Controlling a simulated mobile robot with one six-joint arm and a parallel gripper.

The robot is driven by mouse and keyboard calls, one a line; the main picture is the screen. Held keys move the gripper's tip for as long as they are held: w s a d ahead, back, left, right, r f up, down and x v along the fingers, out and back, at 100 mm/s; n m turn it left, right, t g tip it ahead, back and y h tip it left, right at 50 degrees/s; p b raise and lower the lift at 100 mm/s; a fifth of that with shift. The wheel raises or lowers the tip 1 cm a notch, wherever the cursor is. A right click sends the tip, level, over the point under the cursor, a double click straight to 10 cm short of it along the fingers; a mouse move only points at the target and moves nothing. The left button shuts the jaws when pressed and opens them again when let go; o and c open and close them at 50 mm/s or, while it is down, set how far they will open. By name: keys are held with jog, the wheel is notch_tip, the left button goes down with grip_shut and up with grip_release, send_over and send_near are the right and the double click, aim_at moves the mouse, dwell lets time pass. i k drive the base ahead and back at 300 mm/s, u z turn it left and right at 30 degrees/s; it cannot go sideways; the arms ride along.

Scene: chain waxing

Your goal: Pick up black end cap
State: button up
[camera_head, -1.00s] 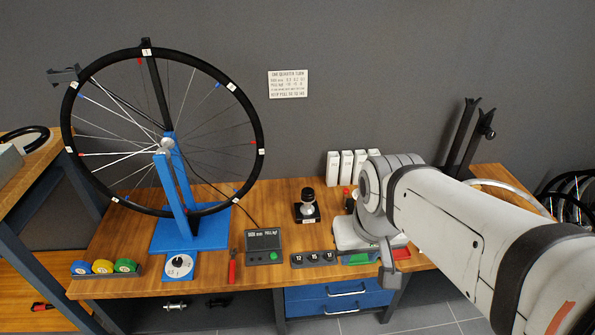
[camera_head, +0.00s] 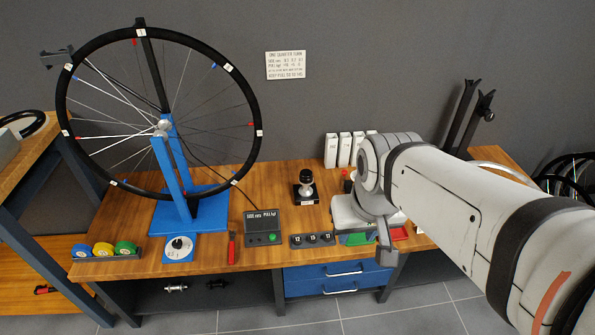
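I cannot single out a black end cap with certainty. A small silver piece with a black top (camera_head: 305,178) stands upright on a black square base (camera_head: 306,196) near the middle of the bench. Small dark parts (camera_head: 217,284) lie on the shelf below, too small to tell apart. My arm comes in from the right, and its end hangs over the bench's front edge. My gripper (camera_head: 385,258) points down there, to the right of the black-topped piece and apart from it. Its fingers are too small and edge-on to tell if they are open.
A large wheel (camera_head: 259,133) stands in a blue truing stand (camera_head: 213,217) on the wooden bench (camera_head: 262,190). A display box (camera_head: 263,227), red-handled tool (camera_head: 232,249), numbered block (camera_head: 312,240), colored spools (camera_head: 104,250) and white boxes (camera_head: 345,150) surround it. My arm hides the bench's right part.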

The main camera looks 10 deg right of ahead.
aim_at(306, 176)
jog(key=z, duration=0.25)
jog(key=k, duration=1.35)
jog(key=z, duration=0.6)
jog(key=i, duration=1.35)
jog(key=u, duration=0.65)
jog(key=i, duration=1.05)
jog(key=u, duration=0.6)
